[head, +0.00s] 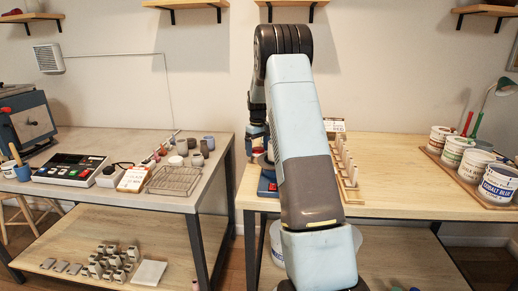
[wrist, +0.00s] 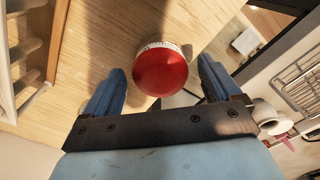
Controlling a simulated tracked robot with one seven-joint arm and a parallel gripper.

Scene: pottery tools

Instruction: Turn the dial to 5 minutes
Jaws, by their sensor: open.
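A round red dial (wrist: 161,72) shows in the wrist view with a pale, marked scale ring (wrist: 158,46) along its far edge. The scale's numbers are too small to read. My gripper (wrist: 160,66) is open, with one blue finger on the left of the dial and one on the right. Gaps show between the fingers and the dial, and nothing is held.
In the wrist view a wooden rack (wrist: 25,60) stands left of the dial, and a wire basket (wrist: 300,82) lies right, beyond the table edge. In the head view a rack of pegs (head: 350,180) stands right of my arm, and paint tubs (head: 497,184) stand farther right.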

